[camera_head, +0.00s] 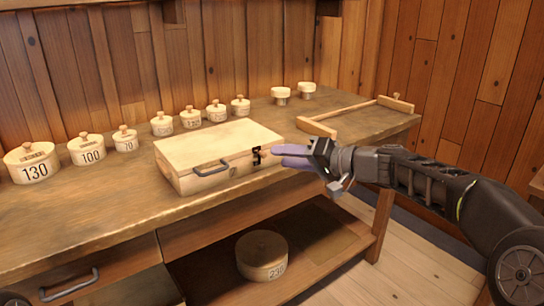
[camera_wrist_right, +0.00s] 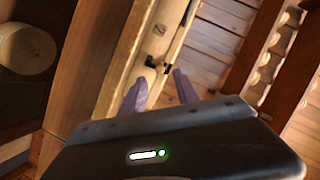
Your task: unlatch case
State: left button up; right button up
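The pale wooden case (camera_head: 215,147) sits on the workbench with its lid down and a grey handle (camera_head: 210,168) on its front. A dark latch (camera_head: 257,156) is at the right end of the front side. My right gripper (camera_head: 277,156), with purple fingers, is just to the right of the latch, pointing at it. In the right wrist view the two fingers of the right gripper (camera_wrist_right: 160,84) are apart with nothing between them, and the dark latch (camera_wrist_right: 151,62) lies just beyond the tips. Contact with it cannot be told. My left gripper is out of view.
Several lidded wooden pots, such as the one marked 130 (camera_head: 33,163), line the back of the workbench (camera_head: 110,212). Two small spools (camera_head: 281,96) and a wooden frame (camera_head: 345,110) are at the right. A large pot (camera_head: 262,257) stands on the lower shelf.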

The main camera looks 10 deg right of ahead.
aim_at(266, 155)
jog(key=x, duration=0.4)
jog(key=shift+w+a+f, duration=0.1)
jog(key=shift+w+a, duration=0.05)
jog(key=shift+w, duration=0.05)
jog(key=shift+c, duration=0.4)
grip_shut()
